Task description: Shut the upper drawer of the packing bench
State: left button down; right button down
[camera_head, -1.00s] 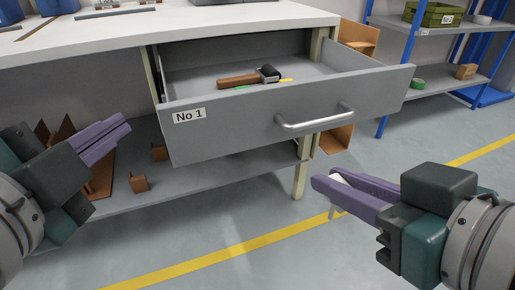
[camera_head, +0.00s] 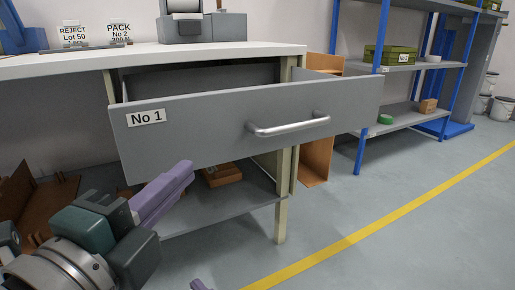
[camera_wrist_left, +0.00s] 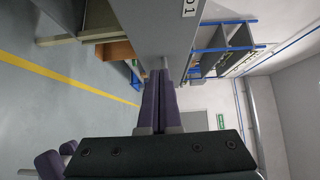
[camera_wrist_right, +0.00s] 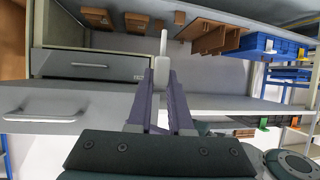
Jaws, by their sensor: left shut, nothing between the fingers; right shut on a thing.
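The upper drawer (camera_head: 215,125), a grey front labelled No 1, stands pulled out from the packing bench (camera_head: 230,52). Its silver bar handle (camera_head: 290,125) is clear of both grippers. The drawer's contents are hidden behind its front. My right gripper (camera_head: 199,285) barely shows at the bottom edge. In the right wrist view it is shut on a slim white thing (camera_wrist_right: 163,45).
A lower shelf (camera_head: 235,208) with brown boxes lies under the bench. A blue-framed rack (camera_head: 362,115) stands at the right. The floor in front, with a yellow line (camera_head: 350,240), is clear.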

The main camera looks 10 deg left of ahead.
jog(key=shift+r, duration=0.15)
pick_arm(q)
jog(key=w, duration=0.4)
jog(key=w+a, duration=0.1)
jog(key=w, duration=0.1)
jog(key=shift+w+a, duration=0.1)
jog(key=shift+w, duration=0.2)
jog(key=shift+w+a, duration=0.25)
jog(key=shift+w, duration=0.1)
